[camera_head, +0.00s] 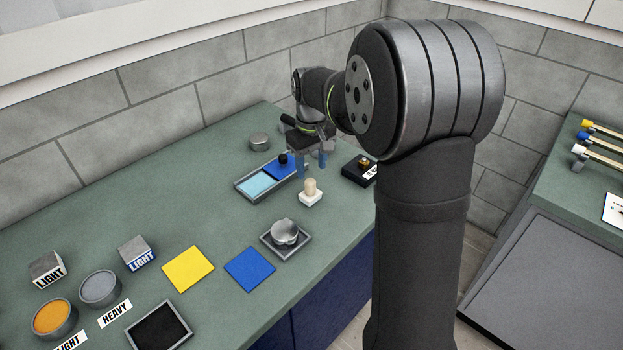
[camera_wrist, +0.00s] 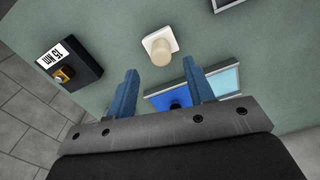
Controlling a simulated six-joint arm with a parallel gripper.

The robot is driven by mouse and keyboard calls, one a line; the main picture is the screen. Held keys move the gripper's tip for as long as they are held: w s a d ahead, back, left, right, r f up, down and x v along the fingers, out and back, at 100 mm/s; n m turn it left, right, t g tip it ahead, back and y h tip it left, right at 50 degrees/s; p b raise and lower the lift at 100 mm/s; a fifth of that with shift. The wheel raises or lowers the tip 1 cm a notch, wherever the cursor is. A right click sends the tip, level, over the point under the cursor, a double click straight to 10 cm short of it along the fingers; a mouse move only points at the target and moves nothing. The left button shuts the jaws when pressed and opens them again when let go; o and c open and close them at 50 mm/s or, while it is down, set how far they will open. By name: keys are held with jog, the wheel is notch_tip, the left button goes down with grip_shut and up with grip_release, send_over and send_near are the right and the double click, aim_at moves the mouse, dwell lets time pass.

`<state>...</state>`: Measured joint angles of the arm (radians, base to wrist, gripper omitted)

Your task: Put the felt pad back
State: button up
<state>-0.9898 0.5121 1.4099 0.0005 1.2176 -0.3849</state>
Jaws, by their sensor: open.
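No label marks the felt pad, and I cannot tell for sure which thing it is. A white square block with a beige round knob (camera_head: 311,192) stands upright on the green bench; it also shows in the wrist view (camera_wrist: 158,48). A grey tray (camera_head: 243,189) has a light blue half and a dark blue half with a black knob (camera_head: 283,159). My gripper (camera_head: 310,164) is open and empty above the bench, just right of the tray and behind the knobbed block. In the wrist view the fingers (camera_wrist: 160,72) partly cover the tray, and the block is apart from them.
A black box with a brass part (camera_head: 359,168) is right of my gripper. A grey tin (camera_head: 260,141) stands behind the tray. Yellow (camera_head: 188,268) and blue (camera_head: 250,269) squares, a round weight on a tray (camera_head: 285,233) and labelled cups are nearer. The bench edge runs along the right.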

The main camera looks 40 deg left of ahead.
aim_at(311, 182)
notch_tip(311, 182, up, 5)
dwell(0.5)
jog(key=shift+f, duration=4.1)
